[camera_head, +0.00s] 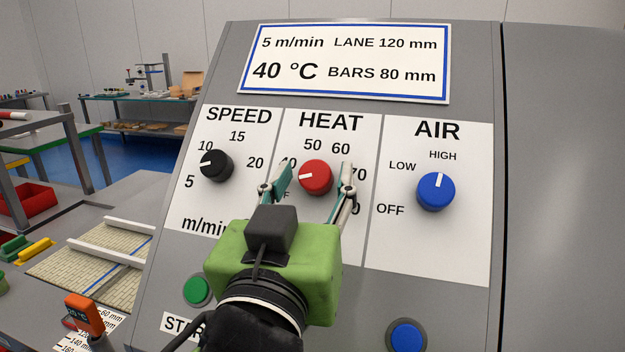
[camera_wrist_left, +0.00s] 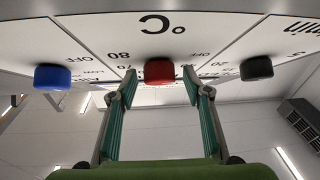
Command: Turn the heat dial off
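The red heat dial (camera_head: 318,184) sits in the middle of the control panel under the word HEAT. Its white pointer mark points left, between the 40 and the partly hidden OFF label. My left gripper (camera_head: 314,176) is open, with one finger on each side of the dial. In the left wrist view the dial (camera_wrist_left: 159,71) lies between the fingertips (camera_wrist_left: 159,87), with a gap on both sides. My gripper body hides the lower part of the heat scale. My right gripper is not in view.
The black speed dial (camera_head: 216,166) is left of the heat dial and the blue air dial (camera_head: 435,192) is right of it. A green button (camera_head: 197,291) and a blue button (camera_head: 407,336) are lower on the panel. A sign (camera_head: 345,62) is above.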

